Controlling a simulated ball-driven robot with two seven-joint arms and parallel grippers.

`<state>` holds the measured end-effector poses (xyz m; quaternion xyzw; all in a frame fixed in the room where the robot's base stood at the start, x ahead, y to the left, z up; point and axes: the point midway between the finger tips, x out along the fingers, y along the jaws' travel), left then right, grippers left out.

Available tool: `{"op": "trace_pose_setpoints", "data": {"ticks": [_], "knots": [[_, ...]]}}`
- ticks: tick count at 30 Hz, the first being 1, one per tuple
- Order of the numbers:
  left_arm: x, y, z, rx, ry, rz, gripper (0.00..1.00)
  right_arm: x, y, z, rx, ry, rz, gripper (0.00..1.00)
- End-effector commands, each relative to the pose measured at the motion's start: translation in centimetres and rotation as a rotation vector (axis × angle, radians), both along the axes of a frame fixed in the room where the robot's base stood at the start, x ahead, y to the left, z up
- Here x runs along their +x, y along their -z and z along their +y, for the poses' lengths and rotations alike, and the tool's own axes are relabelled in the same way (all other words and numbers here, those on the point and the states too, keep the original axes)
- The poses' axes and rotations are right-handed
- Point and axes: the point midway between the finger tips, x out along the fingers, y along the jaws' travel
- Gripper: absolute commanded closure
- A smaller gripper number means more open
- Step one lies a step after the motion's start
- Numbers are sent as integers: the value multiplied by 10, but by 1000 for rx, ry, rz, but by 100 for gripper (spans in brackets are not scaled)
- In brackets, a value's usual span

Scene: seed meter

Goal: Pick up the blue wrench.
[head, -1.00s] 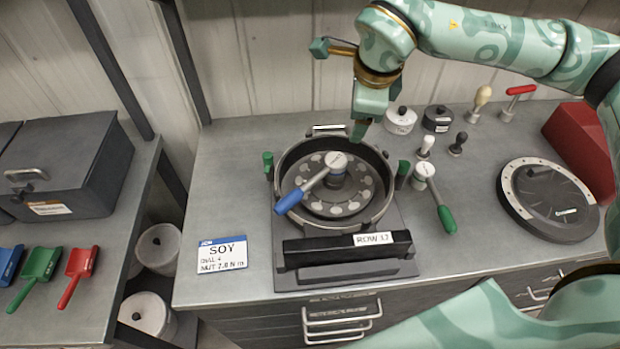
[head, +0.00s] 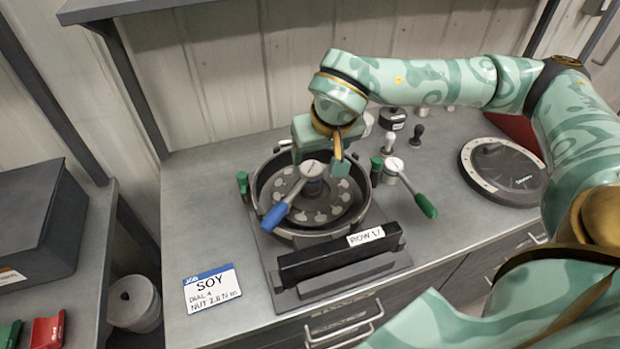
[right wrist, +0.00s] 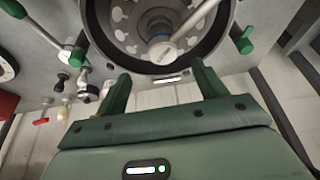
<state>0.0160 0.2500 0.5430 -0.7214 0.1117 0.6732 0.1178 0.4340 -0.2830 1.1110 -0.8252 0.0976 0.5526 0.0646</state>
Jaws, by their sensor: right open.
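The blue wrench (head: 279,211) has a blue grip, a grey shaft and a round grey head. Its head sits at the middle of the round seed meter (head: 259,196) and its grip points to the front left over the rim. In the right wrist view the grey shaft and head of the wrench (right wrist: 198,17) show, but the blue grip is out of frame. My right gripper (head: 318,160) is over the back of the meter, behind the wrench's head. Its two fingers (right wrist: 162,88) are apart with nothing between them. My left gripper is not in view.
A green-handled wrench (head: 422,203) stands right of the meter. Green knobs (head: 243,182) flank its rim. A black bar labelled ROW 17 (head: 325,258) lies in front. A SOY card (head: 212,289) lies left. A round dark disc (head: 500,170) lies at right.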

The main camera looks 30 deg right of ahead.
Motion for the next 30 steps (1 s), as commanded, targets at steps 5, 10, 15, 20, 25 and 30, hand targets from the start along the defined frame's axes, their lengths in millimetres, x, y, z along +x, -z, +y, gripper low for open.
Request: {"op": "trace_pose_setpoints", "data": {"ticks": [5,10,15,20,25,30], "knots": [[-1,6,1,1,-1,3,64,9,23,-1,1,0,0,30],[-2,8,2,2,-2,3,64,13,33,-1,1,1,1,30],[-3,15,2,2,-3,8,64,21,59,2,1,1,3,30],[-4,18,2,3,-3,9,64,29,75,-1,1,2,0,30],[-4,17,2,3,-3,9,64,29,74,-1,1,1,-2,30],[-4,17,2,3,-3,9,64,29,74,-1,1,1,-1,74]]}}
